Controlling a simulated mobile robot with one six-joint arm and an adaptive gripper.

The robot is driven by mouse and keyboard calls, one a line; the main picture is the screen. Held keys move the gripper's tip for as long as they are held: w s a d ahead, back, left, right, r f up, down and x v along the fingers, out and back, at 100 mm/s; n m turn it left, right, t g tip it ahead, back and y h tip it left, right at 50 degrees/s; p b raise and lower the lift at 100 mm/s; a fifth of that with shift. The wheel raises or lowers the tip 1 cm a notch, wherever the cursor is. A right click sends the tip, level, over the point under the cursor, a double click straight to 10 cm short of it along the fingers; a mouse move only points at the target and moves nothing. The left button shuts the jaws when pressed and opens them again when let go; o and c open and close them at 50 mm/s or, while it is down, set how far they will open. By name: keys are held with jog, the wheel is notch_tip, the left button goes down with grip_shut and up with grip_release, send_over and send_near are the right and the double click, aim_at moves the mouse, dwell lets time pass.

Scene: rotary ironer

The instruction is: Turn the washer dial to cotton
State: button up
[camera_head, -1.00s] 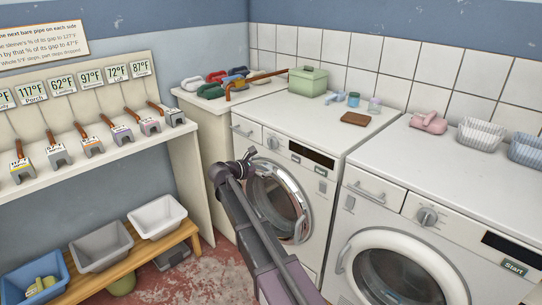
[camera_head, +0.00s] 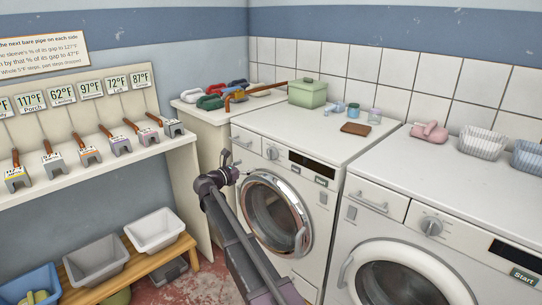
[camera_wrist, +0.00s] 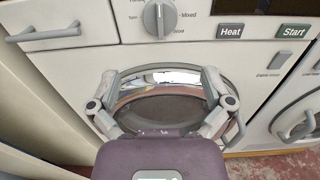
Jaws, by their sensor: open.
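The left front-loading machine (camera_head: 318,215) has a round grey dial (camera_head: 272,153) on its upper panel. The dial also shows at the top of the wrist view (camera_wrist: 160,18), with a pale line on its knob. Of its partly cut-off labels, "Mixed" is readable at its right; I cannot make out "cotton". The right front-loading machine (camera_head: 372,225) has a similar dial (camera_head: 432,226). Neither is visibly named as the washer. My gripper (camera_wrist: 161,78) is open and empty, its fingers spread below the left dial, in front of the round door (camera_head: 275,213), apart from the dial.
A green pot (camera_head: 307,92) stands on top. A shelf with several sleeves (camera_head: 100,150) and a bench with tubs (camera_head: 155,230) stand left.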

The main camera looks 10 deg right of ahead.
aim_at(269, 155)
jog(key=x, duration=1.3)
jog(key=shift+w, duration=0.1)
jog(key=c, duration=1)
